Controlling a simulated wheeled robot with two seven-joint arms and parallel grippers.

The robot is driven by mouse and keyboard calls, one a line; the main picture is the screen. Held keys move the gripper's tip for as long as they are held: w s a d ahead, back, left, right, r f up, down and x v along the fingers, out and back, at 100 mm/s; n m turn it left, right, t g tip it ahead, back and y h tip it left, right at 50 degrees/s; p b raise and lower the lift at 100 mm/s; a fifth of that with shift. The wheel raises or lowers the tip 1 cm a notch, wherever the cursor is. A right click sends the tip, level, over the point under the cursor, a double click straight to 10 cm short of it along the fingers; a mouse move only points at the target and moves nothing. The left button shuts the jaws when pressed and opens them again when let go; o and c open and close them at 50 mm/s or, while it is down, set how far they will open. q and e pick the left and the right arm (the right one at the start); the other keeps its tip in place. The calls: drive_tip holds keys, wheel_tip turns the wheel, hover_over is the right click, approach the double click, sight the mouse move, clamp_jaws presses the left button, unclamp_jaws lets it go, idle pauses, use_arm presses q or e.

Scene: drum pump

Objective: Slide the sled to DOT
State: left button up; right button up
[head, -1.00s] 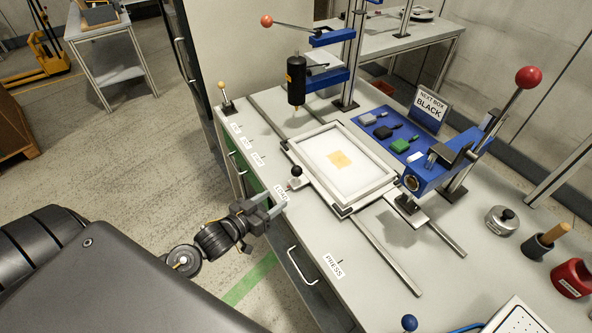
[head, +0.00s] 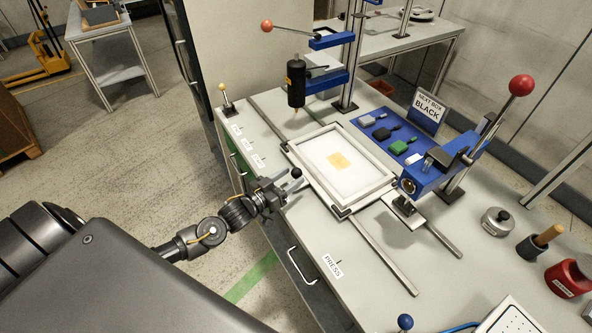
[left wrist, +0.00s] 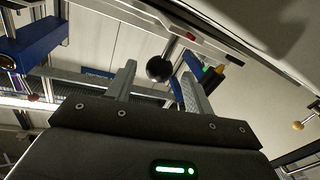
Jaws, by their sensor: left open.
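The sled (head: 318,189), a pale frame holding a white sheet with a yellow patch, sits on two rails in the middle of the bench. Its black ball knob (head: 296,173) is at the near left side of the frame. My left gripper (head: 291,180) is open at the knob. In the left wrist view the knob (left wrist: 159,68) shows between the two spread fingers, without clear contact. Small labels (head: 248,144) run along the bench's left edge, too small to read surely. A PRESS label (head: 332,266) lies nearer. My right gripper is out of view.
A black dotting head (head: 296,82) hangs over the rails behind the sled. A blue press with a red-ball lever (head: 521,85) stands right of it. A blue tray (head: 368,118) holds small blocks, beside a NEXT BOX BLACK sign (head: 429,106). Rails toward the front are clear.

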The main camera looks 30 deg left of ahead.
sight(296, 173)
use_arm(q)
drive_tip(key=shift+x, duration=1.6)
clamp_jaws()
